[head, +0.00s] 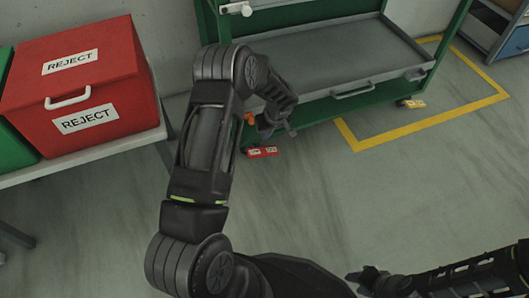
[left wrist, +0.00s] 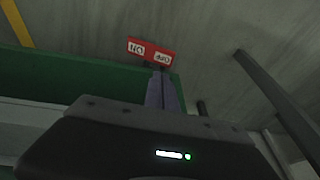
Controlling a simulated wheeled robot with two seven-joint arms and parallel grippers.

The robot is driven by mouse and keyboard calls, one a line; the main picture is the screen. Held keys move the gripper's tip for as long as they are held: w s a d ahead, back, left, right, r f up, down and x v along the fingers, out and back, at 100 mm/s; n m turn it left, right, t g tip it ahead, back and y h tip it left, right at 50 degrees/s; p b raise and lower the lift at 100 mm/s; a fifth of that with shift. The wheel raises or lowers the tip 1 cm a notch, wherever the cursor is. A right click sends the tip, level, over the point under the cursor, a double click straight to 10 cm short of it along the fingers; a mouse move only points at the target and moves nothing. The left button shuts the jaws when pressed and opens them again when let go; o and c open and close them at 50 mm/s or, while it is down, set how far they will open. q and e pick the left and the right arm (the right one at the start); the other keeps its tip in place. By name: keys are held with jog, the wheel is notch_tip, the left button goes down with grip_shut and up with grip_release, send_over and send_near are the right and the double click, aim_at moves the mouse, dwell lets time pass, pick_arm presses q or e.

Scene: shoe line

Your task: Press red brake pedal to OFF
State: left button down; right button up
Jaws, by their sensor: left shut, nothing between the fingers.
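The red brake pedal (head: 262,152) is low by the floor at the near left corner of the green cart, with two white labels. In the left wrist view the red pedal (left wrist: 150,50) shows upside down, with ON at left and OFF at right. My left gripper (head: 272,127) is above the pedal in the head view. In the left wrist view its shut, empty fingers (left wrist: 161,78) point at the pedal, close below the OFF label; I cannot tell whether they touch it. My right gripper (head: 367,280) is at the bottom edge, its jaws unclear.
The green cart (head: 355,106) with a grey tray shelf (head: 340,65) stands over a yellow floor outline (head: 425,122). A red REJECT bin (head: 110,95) stands on a table at left. The front floor is clear.

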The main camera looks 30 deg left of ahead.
pick_arm(q)
jog(key=b, duration=0.5)
send_over(257, 155)
jog(key=d, duration=0.1)
notch_tip(257, 155, down, 12)
jog(key=shift+d+f, duration=0.1)
jog(key=shift+s+f+b, duration=0.15)
jog(key=shift+f+b, duration=0.2)
jog(key=shift+f, duration=0.3)
